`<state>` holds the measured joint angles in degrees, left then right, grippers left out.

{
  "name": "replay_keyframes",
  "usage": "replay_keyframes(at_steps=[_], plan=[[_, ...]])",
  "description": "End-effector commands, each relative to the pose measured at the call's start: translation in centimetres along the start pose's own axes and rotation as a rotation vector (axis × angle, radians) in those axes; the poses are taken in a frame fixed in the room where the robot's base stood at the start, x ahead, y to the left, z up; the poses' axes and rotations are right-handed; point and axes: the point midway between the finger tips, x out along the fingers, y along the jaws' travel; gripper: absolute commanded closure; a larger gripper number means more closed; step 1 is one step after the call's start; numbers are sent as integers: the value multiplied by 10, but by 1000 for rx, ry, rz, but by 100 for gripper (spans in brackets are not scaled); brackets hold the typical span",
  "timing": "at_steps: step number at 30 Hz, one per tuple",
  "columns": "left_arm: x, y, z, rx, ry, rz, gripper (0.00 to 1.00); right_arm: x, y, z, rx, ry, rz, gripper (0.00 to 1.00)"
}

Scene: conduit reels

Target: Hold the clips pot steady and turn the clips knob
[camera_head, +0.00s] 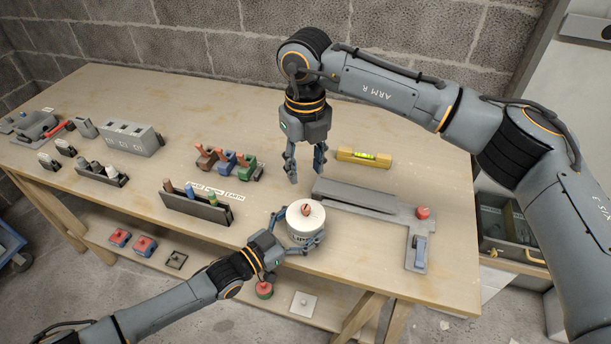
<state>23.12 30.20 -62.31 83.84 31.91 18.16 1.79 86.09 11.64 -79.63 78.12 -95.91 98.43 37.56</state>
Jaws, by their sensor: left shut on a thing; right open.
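The clips pot (303,232) is a white round pot standing on the table near its front edge, with dark lettering on its side. The clips knob (305,210) is a small reddish-brown piece on the middle of its lid. My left gripper (299,236) is shut around the pot's sides from the front left. My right gripper (307,176) points down above the table behind the pot. Its fingers are apart and empty, and it does not touch the knob.
A grey fixture (365,201) with a red button (423,213) lies right of the pot. A yellow spirit level (364,158) lies behind it. A dark rack (197,207) and several coloured clamps (229,162) stand to the left. Bare tabletop lies at the back left.

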Motion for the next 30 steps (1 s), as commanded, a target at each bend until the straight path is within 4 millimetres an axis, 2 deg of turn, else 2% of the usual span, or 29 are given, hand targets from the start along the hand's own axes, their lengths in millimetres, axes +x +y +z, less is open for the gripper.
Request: replay_keyframes(at_steps=[11,12,14,25,30], plan=[[0,0,0,1,-1,-1,54,-2,0,0,0,0,0,58],[0,0,0,1,0,-1,12,-2,0,0,0,0,0,58],[0,0,0,1,0,-1,0,-2,0,0,0,0,0,58],[-1,0,0,0,0,0,0,-2,0,0,0,0,0,58],[-15,-1,1,0,-2,-1,0,-2,0,0,0,0,0,58]])
